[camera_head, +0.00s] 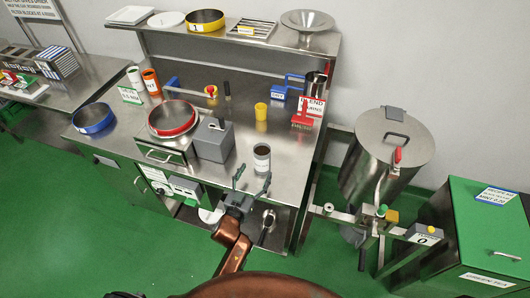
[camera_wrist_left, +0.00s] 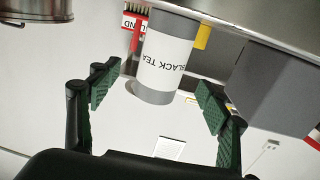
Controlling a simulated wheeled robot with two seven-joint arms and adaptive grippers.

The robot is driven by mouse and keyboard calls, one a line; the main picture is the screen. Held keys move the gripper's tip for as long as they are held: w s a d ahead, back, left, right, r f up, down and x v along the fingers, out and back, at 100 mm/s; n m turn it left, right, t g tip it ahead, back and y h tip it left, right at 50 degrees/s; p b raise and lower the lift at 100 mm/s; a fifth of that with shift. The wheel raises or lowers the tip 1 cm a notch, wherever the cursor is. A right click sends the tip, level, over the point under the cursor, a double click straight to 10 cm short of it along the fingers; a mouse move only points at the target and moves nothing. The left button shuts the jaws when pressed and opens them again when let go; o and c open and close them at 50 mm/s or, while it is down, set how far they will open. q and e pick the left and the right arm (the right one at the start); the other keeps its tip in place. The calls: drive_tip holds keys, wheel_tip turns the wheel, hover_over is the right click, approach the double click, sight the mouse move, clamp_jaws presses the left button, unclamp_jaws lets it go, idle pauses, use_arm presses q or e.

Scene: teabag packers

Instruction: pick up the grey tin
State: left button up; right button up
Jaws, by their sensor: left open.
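The grey tin (camera_head: 262,157) stands upright near the front edge of the steel bench, to the right of a grey box. In the left wrist view the tin (camera_wrist_left: 167,58) shows its white BLACK TEA label, upside down in that picture. My left gripper (camera_head: 252,181) is open just in front of the tin, at the bench edge. In the left wrist view its two green-padded fingers (camera_wrist_left: 157,92) are spread, and the tin is beyond and roughly between them. Nothing is held. My right gripper is not seen.
A grey box with a lever (camera_head: 213,140) and a red-rimmed sieve (camera_head: 172,117) stand left of the tin. A yellow cup (camera_head: 261,112) and a red stand (camera_head: 302,117) are behind it. A steel drum (camera_head: 388,150) stands right of the bench.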

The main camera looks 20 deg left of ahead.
sight(259, 164)
use_arm(q)
drive_tip(key=shift+w+d, duration=0.15)
drive_tip(key=shift+w, duration=0.9)
drive_tip(key=shift+w+r, duration=0.2)
drive_tip(key=shift+w, duration=1)
drive_tip(key=w, duration=0.2)
drive_tip(key=shift+w, duration=0.3)
drive_tip(key=shift+w+b, duration=0.3)
drive_tip(key=shift+w, duration=0.05)
drive_tip(key=shift+w+d, duration=0.1)
drive_tip(key=shift+w, duration=0.1)
drive_tip(key=c, duration=1.3)
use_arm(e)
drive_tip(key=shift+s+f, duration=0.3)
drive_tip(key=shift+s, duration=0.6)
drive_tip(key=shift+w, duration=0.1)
